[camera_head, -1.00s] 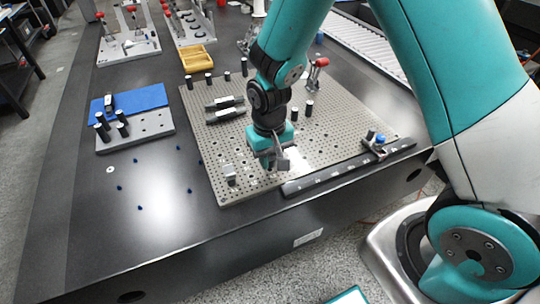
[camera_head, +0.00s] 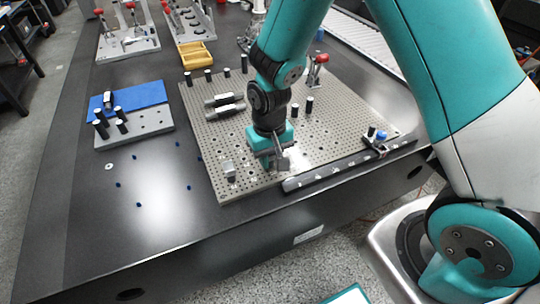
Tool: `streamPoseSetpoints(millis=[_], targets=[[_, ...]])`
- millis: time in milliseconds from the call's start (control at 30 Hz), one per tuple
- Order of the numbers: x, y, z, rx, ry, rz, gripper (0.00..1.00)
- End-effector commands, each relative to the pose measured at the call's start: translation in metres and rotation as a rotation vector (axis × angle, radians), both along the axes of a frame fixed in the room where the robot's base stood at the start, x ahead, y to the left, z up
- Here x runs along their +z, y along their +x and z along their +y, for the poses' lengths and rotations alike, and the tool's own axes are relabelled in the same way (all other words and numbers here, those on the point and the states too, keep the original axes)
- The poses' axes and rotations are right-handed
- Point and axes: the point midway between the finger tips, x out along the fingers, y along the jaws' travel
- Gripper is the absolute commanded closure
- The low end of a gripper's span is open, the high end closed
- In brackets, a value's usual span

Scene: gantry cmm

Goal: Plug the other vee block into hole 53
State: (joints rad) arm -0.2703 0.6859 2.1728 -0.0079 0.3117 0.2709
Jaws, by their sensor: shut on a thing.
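My gripper (camera_head: 274,163) points down over the front part of the grey perforated plate (camera_head: 333,128). It is shut on a small grey block, which I take to be a vee block (camera_head: 282,163); the fingers partly hide it. I cannot tell whether the block touches the plate. Another small grey block, like a vee block (camera_head: 229,170), stands on the plate near its front left edge, to the left of my gripper. The plate's holes are too small to read any number, so I cannot pick out hole 53.
Black pins (camera_head: 309,105) stand behind my gripper, and two cylinders (camera_head: 224,107) lie farther left. A red-handled clamp (camera_head: 317,70) stands at the back. A dark rail (camera_head: 345,166) runs along the plate's front right. A pin block (camera_head: 135,128) and blue mat (camera_head: 140,94) lie left.

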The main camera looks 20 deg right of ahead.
Motion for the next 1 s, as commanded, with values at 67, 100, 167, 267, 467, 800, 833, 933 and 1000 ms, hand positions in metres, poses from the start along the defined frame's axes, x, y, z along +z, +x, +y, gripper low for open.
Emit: streamPoseSetpoints(millis=[67,100,167,267,467,800,833,933,1000], targets=[[-0.002,0.000,0.000,0.000,0.000,0.000,1.00],[-0.003,0.000,0.000,0.000,0.000,0.000,1.00],[-0.004,0.000,0.000,0.000,0.000,0.000,1.00],[-0.005,0.000,0.000,0.000,0.000,0.000,1.00],[-0.004,0.000,0.000,0.000,0.000,0.000,0.58],[-0.003,0.000,0.000,0.000,0.000,0.000,0.47],[-0.002,0.000,0.000,0.000,0.000,-0.001,0.47],[0.008,0.001,0.000,0.000,0.001,-0.003,0.47],[0.020,0.002,0.000,0.000,0.001,-0.005,0.47]])
